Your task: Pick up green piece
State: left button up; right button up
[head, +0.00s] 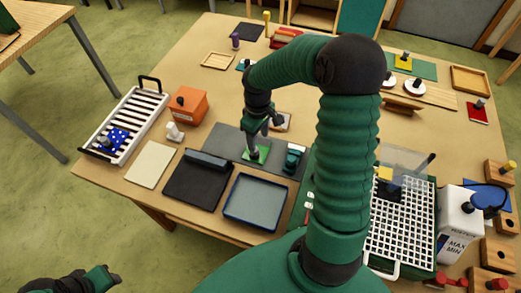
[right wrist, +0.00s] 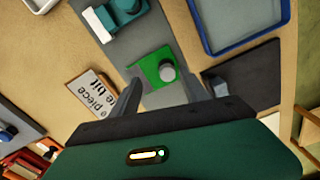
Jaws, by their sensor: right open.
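The green piece (head: 262,156) is a flat green plate with a grey knob, lying on a grey mat (head: 228,140) in mid-table. It also shows in the right wrist view (right wrist: 146,68), just ahead of my fingertips. My right gripper (right wrist: 162,88) is open and empty, its two fingers apart with the piece's knob (right wrist: 167,73) near the gap between them. In the head view my right gripper (head: 262,130) hangs over the green piece and partly hides it. My left gripper (head: 103,278) is at the lower left, away from the table; its fingers are unclear.
A green and white device (head: 293,158) stands close to the right of the piece. A blue-rimmed tray (head: 252,202) and a black pad (head: 198,180) lie in front. A small lettered card (right wrist: 92,95) lies beside the mat. A white grid (head: 402,225) is at the right.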

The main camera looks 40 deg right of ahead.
jog(key=shift+w+a+f, duration=0.1)
jog(key=shift+w+f, duration=0.2)
jog(key=shift+f, duration=0.3)
jog(key=shift+w+a+f, duration=0.1)
jog(key=shift+w+f, duration=0.15)
jog(key=shift+f, duration=0.35)
jog(key=f, duration=0.1)
jog(key=a+f, duration=0.1)
jog(key=f, duration=0.1)
jog(key=shift+s+a+f, duration=0.1)
jog(key=shift+a+f, duration=0.2)
jog(key=shift+a, duration=0.1)
jog(key=shift+s+f, duration=0.15)
jog(key=shift+d+f, duration=0.1)
jog(key=shift+d, duration=0.3)
jog(key=shift+d+f, duration=0.2)
jog(key=shift+d, duration=0.15)
jog(key=c, duration=0.5)
jog(key=shift+a+r, duration=0.1)
jog(key=shift+a, duration=0.1)
jog(key=c, duration=0.5)
jog(key=shift+a, duration=0.15)
grip_shut()
pick_arm(q)
jog(key=shift+w+a+f, duration=0.2)
jog(key=shift+w+a, duration=0.45)
jog(key=shift+a, duration=0.05)
pick_arm(e)
jog(key=shift+a+r, duration=0.15)
